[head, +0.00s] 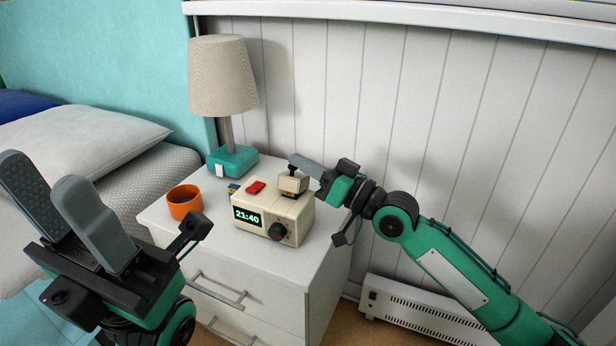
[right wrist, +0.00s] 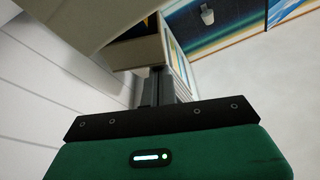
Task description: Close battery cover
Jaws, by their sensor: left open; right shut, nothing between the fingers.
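A cream clock radio (head: 298,222) with a green 21:40 display stands on the white nightstand. Its small cream battery cover (head: 293,182) appears raised above the top at the back right, with a dark, orange-edged gap below it. My right gripper (head: 298,163) is shut and empty, its fingers just above and behind the cover; I cannot tell whether they touch it. In the right wrist view the shut fingers (right wrist: 164,88) point at a cream surface overhead, too close to identify. My left gripper (head: 48,180) is open and empty at the left, away from the clock.
On the nightstand (head: 308,268), an orange cup (head: 184,202) stands left of the clock and a lamp with a teal base (head: 232,161) stands behind. A red button (head: 256,187) is on the clock's top. The panelled wall is close behind.

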